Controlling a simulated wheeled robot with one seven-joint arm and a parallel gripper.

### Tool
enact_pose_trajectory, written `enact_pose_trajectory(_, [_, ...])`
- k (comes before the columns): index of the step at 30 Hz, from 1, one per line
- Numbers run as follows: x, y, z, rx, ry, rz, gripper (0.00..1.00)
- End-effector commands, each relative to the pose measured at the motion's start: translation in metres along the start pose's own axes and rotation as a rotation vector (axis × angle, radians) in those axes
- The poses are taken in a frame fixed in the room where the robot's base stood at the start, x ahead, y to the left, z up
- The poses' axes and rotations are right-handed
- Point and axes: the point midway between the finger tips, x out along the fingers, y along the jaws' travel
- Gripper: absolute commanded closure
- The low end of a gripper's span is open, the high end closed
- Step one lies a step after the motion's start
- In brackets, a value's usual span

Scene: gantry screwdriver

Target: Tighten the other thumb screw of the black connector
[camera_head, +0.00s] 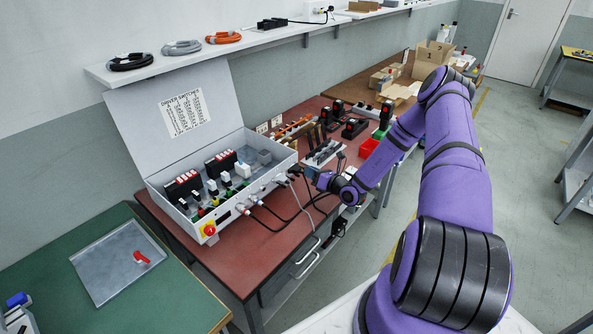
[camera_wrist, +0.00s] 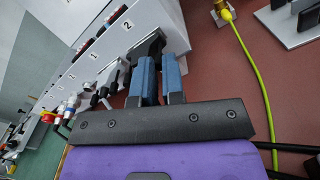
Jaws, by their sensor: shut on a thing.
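The black connector (camera_wrist: 148,46) sits against the side of the light grey box, just beyond my fingertips in the wrist view. My gripper (camera_wrist: 165,58) has two blue fingers at the connector's near end, shut with a narrow gap. They close on a small part there, apparently a thumb screw, which the fingers hide. The other thumb screw cannot be made out. In the head view my gripper (camera_head: 316,179) is at the box's right end, and the connector is too small to tell. The open grey box (camera_head: 225,218) stands on the red-brown bench.
Other plugs and cables (camera_wrist: 90,92) line the box side left of my fingers. A yellow-green cable (camera_wrist: 250,62) runs on the right. In the head view, black cables (camera_head: 283,222) hang over the bench front, and a tool rack (camera_head: 322,153) stands behind my gripper.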

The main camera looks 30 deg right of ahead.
Motion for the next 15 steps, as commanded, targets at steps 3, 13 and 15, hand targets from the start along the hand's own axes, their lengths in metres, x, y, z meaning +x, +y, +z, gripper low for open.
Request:
enact_pose_trajectory(3, [-0.0003,-0.0004,-0.0002,0.112,0.000,-0.001,1.00])
enact_pose_trajectory(13, [-0.0004,-0.0006,0.0000,0.525,-0.002,-0.001,1.00])
enact_pose_trajectory(15, [-0.0004,-0.0007,-0.0001,0.611,-0.001,-0.002,1.00])
